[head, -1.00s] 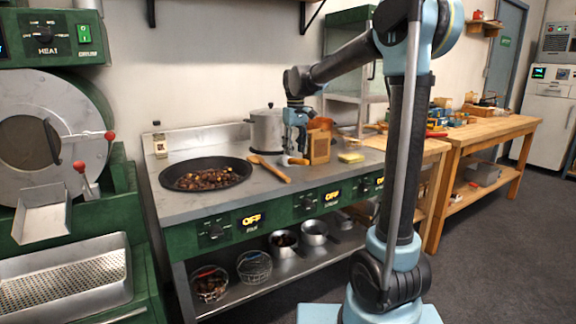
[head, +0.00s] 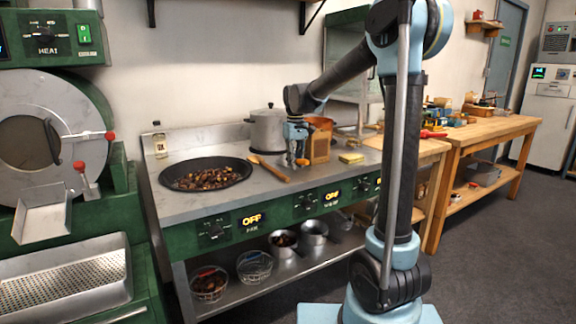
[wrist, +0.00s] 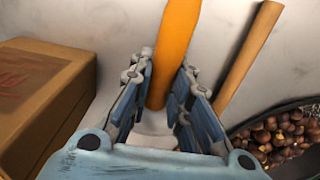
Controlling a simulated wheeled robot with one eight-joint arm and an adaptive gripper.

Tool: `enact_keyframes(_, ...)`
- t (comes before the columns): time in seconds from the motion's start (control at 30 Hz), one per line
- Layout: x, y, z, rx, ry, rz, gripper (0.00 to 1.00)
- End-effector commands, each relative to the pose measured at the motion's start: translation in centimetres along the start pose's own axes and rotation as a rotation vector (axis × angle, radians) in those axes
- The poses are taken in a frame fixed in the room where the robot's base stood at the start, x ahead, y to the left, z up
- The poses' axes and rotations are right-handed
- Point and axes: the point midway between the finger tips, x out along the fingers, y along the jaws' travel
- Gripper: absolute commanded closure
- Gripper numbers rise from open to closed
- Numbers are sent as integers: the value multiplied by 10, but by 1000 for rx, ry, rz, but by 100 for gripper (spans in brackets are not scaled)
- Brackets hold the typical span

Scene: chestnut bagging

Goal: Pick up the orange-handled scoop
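The orange scoop handle (wrist: 175,50) runs down the middle of the wrist view, between the two fingers of my gripper (wrist: 167,85). The fingers stand on either side of the handle and look open, with narrow gaps; contact is not clear. A pale part, perhaps the scoop's bowl, shows low between the fingers, mostly hidden. In the head view my gripper (head: 298,157) is down at the steel worktop, and only a bit of the orange handle (head: 303,162) shows beside it.
A wooden box (head: 319,148) stands close beside my gripper. A wooden spatula (head: 270,169) lies to its left, then the pan of chestnuts (head: 207,175). A pot (head: 267,130) stands behind, and a yellow sponge (head: 351,158) lies to the right.

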Motion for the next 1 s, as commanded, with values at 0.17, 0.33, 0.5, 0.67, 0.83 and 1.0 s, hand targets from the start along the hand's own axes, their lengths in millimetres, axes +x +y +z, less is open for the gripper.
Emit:
enact_keyframes(0.17, 0, 0, 0, 0, 0, 0, 100)
enact_keyframes(0.33, -1, 0, 0, 0, 0, 0, 100)
enact_keyframes(0.5, -14, 0, 0, 0, 0, 0, 100)
enact_keyframes(0.67, -41, 0, 0, 0, 0, 0, 100)
enact_keyframes(0.83, -71, 0, 0, 0, 0, 0, 100)
enact_keyframes(1.0, -91, 0, 0, 0, 0, 0, 100)
